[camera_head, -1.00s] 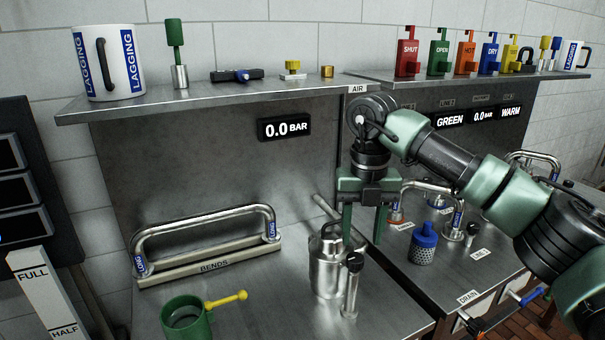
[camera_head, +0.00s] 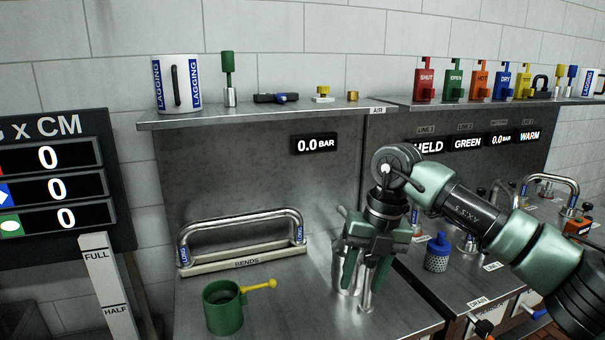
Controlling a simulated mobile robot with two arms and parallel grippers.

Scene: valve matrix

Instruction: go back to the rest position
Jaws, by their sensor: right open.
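My right gripper (camera_head: 365,275) hangs over the left steel bench (camera_head: 290,305), fingers pointing down and apart. Nothing shows held between them. It stands in front of a silver metal vessel (camera_head: 341,278), which it partly hides; I cannot tell whether they touch. My right arm comes in from the right. My left gripper is out of the view.
A green cup (camera_head: 223,308) with a yellow handle stands at the bench front. A long bend (camera_head: 240,226) lies in the BENDS rack behind it. A blue-capped strainer (camera_head: 437,253) stands right of my gripper. A shelf (camera_head: 270,117) with mugs and tags runs above.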

